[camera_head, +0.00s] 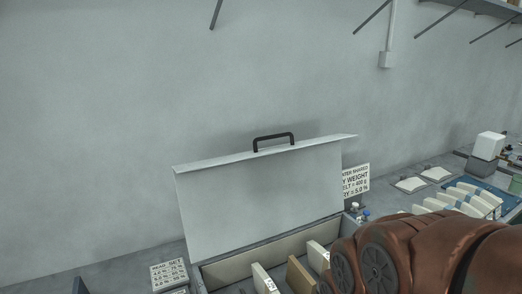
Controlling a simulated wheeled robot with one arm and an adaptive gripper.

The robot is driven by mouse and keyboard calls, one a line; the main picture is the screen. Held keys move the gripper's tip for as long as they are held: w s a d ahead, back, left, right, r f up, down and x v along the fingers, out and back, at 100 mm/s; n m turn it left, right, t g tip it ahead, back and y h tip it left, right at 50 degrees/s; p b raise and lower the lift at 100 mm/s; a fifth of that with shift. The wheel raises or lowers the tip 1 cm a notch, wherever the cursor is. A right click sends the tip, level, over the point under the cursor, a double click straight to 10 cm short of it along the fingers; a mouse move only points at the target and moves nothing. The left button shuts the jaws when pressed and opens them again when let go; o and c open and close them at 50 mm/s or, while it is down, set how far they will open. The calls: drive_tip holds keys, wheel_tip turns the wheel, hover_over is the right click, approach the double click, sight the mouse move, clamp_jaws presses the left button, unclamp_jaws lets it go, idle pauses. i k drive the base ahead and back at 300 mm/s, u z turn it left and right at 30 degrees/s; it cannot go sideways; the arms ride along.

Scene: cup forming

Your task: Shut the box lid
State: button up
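The box lid (262,198) is a light grey panel standing raised, close to upright, at the back of the box. A dark handle (273,142) sits on its top edge. The open box (255,261) is below it, cut off by the bottom of the picture. Several upright pieces show inside, among them a white one (264,278) and a tan one (300,275). My reddish-brown arm covers the lower right and hides the box's right part. My gripper is not visible.
A grey wall (110,110) stands behind the lid. A sign (354,182) is at the lid's right and a label stand (169,274) is left of the box. White items (472,199) lie on the counter at right. Thin rods (440,20) stick out above.

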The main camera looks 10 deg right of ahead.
sight(227, 203)
drive_tip(key=u, duration=0.05)
drive_tip(key=k, duration=0.35)
drive_tip(key=u, duration=0.3)
drive_tip(key=i, duration=0.8)
drive_tip(key=u, duration=0.8)
